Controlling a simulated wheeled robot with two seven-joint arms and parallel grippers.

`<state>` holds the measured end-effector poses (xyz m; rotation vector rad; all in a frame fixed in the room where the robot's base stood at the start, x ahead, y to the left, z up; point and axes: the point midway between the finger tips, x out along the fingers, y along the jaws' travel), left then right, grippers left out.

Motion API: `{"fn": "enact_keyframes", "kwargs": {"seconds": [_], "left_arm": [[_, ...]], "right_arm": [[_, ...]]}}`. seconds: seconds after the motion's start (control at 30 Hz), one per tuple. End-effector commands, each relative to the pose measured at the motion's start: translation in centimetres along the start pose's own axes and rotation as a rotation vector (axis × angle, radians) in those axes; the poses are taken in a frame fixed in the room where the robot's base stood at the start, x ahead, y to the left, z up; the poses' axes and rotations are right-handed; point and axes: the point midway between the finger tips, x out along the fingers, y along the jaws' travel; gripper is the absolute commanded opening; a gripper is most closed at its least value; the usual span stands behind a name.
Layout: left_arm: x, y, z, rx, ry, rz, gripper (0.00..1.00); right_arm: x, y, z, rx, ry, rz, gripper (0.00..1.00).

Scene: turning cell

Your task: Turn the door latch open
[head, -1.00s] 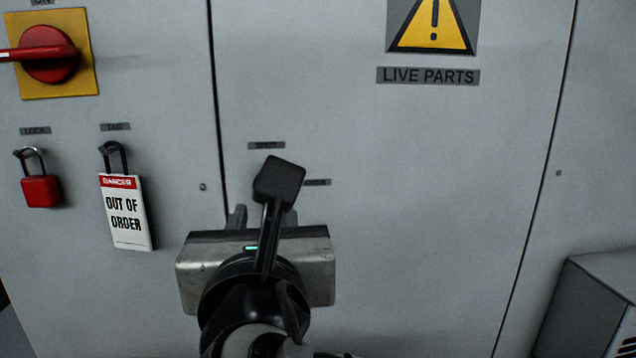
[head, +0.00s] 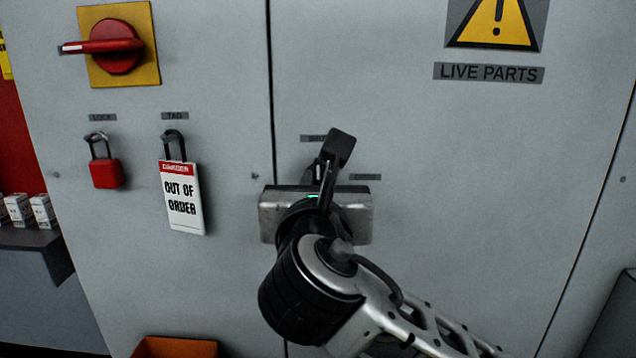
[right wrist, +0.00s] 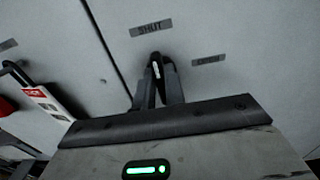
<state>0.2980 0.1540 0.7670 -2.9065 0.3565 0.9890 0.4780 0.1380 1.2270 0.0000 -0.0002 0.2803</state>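The door latch (right wrist: 156,68) is a small black handle with a pale stripe, on the grey cabinet door (head: 450,180) just under the SHUT label (right wrist: 150,28). It points up toward that label. My right gripper (right wrist: 157,85) has its two fingers close on either side of the handle and looks shut on it. In the head view my right gripper (head: 313,173) is at the latch, which is mostly hidden behind the fingers and wrist parts. A second label (head: 365,177) sits to the right of the latch; its word is too blurred to read. My left gripper is not in view.
Left of the door seam are a red rotary switch (head: 115,46), a red padlock (head: 106,173) and an OUT OF ORDER tag (head: 182,200). A LIVE PARTS sign (head: 488,73) is above right. An orange bin (head: 175,347) is low down. The door's right side is clear.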

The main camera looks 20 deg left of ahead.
Motion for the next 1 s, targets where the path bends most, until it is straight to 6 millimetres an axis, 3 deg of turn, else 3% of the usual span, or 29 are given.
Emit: {"fn": "enact_keyframes", "kwargs": {"seconds": [0.47, 1.0], "left_arm": [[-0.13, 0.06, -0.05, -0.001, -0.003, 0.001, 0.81], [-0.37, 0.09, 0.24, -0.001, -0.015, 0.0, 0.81]], "right_arm": [[-0.03, -0.04, -0.02, 0.085, 0.002, 0.0, 0.0], [-0.01, -0.34, -0.15, 0.55, 0.003, 0.0, 0.0]]}}
